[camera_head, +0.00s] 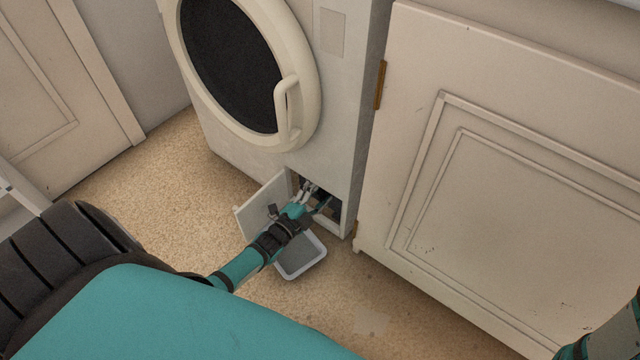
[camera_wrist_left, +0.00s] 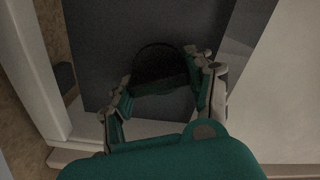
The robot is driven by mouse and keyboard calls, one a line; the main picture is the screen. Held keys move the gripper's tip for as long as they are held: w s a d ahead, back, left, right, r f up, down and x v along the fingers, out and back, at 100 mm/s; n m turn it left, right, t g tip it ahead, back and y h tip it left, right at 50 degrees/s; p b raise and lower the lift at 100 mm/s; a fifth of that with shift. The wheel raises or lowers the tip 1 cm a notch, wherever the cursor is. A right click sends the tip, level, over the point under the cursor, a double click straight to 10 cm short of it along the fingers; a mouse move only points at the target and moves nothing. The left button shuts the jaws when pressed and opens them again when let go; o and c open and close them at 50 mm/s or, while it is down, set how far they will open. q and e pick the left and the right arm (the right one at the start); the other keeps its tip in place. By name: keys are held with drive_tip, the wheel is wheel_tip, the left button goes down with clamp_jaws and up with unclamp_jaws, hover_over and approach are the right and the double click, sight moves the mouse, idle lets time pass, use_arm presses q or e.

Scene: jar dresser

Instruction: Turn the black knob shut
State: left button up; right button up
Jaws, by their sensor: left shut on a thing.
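The black knob (camera_wrist_left: 160,66) shows in the left wrist view as a dark round shape against a dark grey panel (camera_wrist_left: 92,42). My left gripper (camera_wrist_left: 165,80) has its fingers on either side of the knob, shut on it. In the head view my left gripper (camera_head: 308,190) reaches into the small opening low on the white washing machine (camera_head: 345,110); the knob cannot be made out there. The knob's turn position is too dark to tell. My right gripper is not in view; only part of my right arm shows at the lower right edge.
The small hatch door (camera_head: 262,208) stands open left of the opening. A shallow grey tray (camera_head: 302,268) with a pale rim lies on the floor below it. A white cabinet (camera_head: 520,190) stands close on the right. The floor to the left is clear.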

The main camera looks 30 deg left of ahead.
use_arm(q)
drive_tip(key=m, duration=0.4)
drive_tip(key=shift+d+f+m, duration=0.1)
drive_tip(key=shift+f+m, duration=0.05)
drive_tip(key=shift+m, duration=0.55)
drive_tip(key=o, duration=1.1)
drive_tip(key=shift+o, duration=0.2)
drive_tip(key=shift+s, duration=0.1)
drive_tip(key=s+a, duration=0.1)
drive_tip(key=s, duration=1)
drive_tip(key=shift+s, duration=0.4)
